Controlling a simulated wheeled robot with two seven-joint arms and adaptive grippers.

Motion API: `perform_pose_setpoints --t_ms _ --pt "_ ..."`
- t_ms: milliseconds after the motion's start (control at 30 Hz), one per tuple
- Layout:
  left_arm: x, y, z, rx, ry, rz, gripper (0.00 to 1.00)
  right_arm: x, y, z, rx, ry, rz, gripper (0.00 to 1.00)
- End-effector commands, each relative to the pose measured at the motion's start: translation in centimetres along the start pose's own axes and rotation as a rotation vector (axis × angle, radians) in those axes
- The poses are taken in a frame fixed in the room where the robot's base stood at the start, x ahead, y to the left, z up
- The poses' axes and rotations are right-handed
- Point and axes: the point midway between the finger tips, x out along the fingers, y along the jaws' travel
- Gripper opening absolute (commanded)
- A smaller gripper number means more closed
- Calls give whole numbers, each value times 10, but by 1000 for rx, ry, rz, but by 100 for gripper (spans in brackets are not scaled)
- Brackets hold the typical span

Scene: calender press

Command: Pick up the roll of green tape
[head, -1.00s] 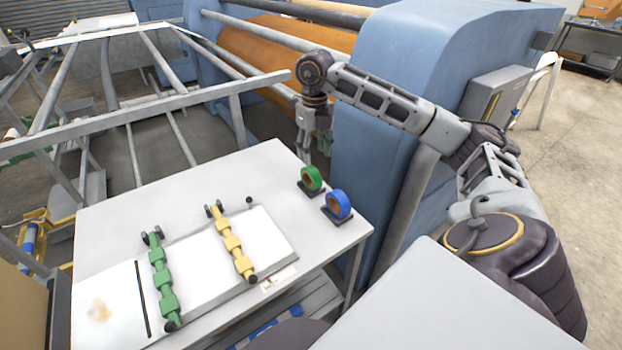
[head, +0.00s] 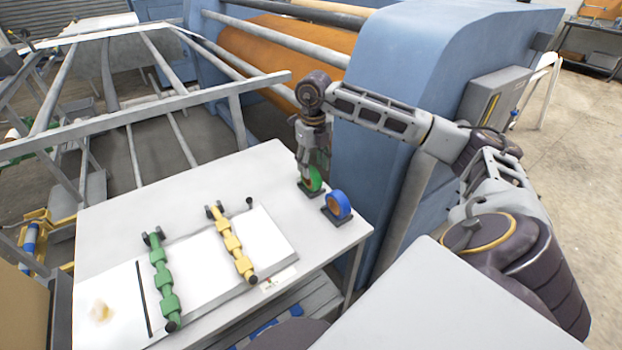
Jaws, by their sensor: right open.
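The roll of green tape (head: 315,180) stands upright on a small dark holder near the back right edge of the white table (head: 190,190). My right gripper (head: 305,180) points down at the roll, with its fingers at the roll's left side and partly in front of it. It is open. Whether a finger touches the tape cannot be told at this size. My left gripper does not show.
A roll of blue tape (head: 338,204) stands on its own holder just right and in front. A green segmented bar (head: 160,277) and a yellow one (head: 232,245) lie over white sheets on the table. The blue press housing (head: 400,90) rises close behind my right arm.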

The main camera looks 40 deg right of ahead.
Motion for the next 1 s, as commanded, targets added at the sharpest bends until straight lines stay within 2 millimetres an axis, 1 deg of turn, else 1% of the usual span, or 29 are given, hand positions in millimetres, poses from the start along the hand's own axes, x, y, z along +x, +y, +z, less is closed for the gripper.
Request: perform_pose_setpoints --t_ms 200,300,567,833,1000 --pt "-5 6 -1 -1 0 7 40 24 2 0 0 2 0 50" --pt "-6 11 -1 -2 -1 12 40 31 2 0 0 2 0 50" --pt "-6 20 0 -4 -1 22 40 34 2 1 0 0 1 50" --pt "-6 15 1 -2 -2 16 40 34 2 1 0 0 1 50" --pt "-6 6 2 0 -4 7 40 34 2 1 0 0 1 28"
